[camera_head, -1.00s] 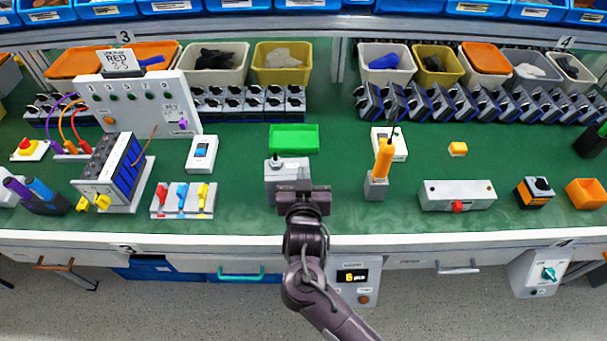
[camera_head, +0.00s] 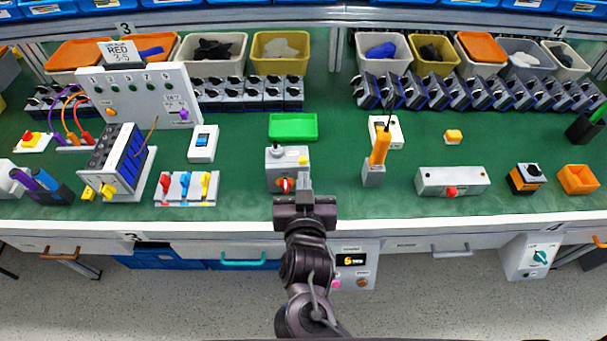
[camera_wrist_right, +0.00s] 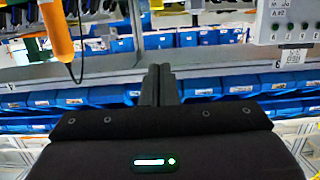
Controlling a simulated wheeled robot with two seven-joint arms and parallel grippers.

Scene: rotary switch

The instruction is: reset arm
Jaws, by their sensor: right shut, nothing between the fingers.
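My right gripper (camera_head: 305,184) is in the head view, over the front edge of the bench just below and right of a grey switch box. Its fingers are together with nothing between them, and they also show shut in the right wrist view (camera_wrist_right: 161,84). The grey switch box (camera_head: 274,172) has a red rotary knob (camera_head: 286,185) on its front and a yellow part on top. The gripper partly overlaps the box's right side; I cannot tell whether they touch. My left gripper is in neither view.
A green tray (camera_head: 293,127) lies behind the switch box. An orange handheld device (camera_head: 380,147) stands to the right, with a grey box with a red button (camera_head: 452,181) beyond it. A row of red, blue and yellow switches (camera_head: 187,187) is on the left.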

